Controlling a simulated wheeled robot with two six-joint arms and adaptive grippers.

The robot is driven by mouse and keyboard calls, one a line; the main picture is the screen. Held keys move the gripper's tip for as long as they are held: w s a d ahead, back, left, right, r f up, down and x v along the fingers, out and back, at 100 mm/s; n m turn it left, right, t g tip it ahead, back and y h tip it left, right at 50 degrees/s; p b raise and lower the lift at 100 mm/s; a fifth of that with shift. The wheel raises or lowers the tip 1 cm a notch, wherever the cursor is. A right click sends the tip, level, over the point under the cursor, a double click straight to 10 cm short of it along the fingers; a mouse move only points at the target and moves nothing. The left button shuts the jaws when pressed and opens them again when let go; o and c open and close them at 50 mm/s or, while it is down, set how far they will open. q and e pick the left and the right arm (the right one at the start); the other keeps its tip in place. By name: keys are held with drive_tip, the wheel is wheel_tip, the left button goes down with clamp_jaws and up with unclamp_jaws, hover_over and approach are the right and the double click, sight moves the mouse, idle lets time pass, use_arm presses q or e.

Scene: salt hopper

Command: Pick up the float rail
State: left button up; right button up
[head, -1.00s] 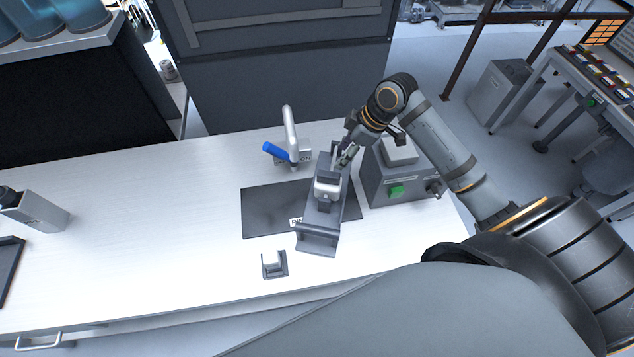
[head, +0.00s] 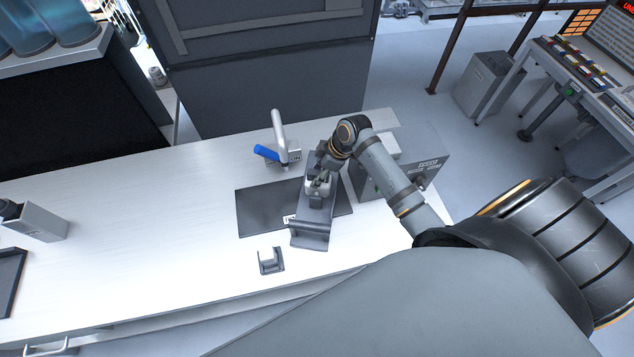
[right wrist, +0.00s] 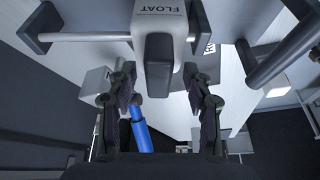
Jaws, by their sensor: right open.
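The float rail shows in the right wrist view as a light grey block marked FLOAT (right wrist: 160,25) with a dark lower end, beside a thin pale rod (right wrist: 85,37). In the head view the float (head: 318,187) sits on a grey stand (head: 312,228) on the dark mat. My right gripper (head: 322,180) is over the stand, at the float. In the right wrist view its two fingers (right wrist: 165,100) are open, one on each side below the float's dark end, with nothing held between them. Whether they touch the float I cannot tell. My left gripper is not in view.
A white tap-like post with a blue handle (head: 267,153) stands behind the mat (head: 262,208). A grey box (head: 428,165) stands right of the stand, partly behind my arm. A small block (head: 268,260) lies in front. The white table's (head: 130,220) left part is mostly clear.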

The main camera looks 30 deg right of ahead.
drive_tip(key=shift+w+f, duration=0.1)
drive_tip(key=shift+f, duration=0.05)
drive_tip(key=c, duration=0.6)
clamp_jaws()
drive_tip(key=shift+r, duration=0.2)
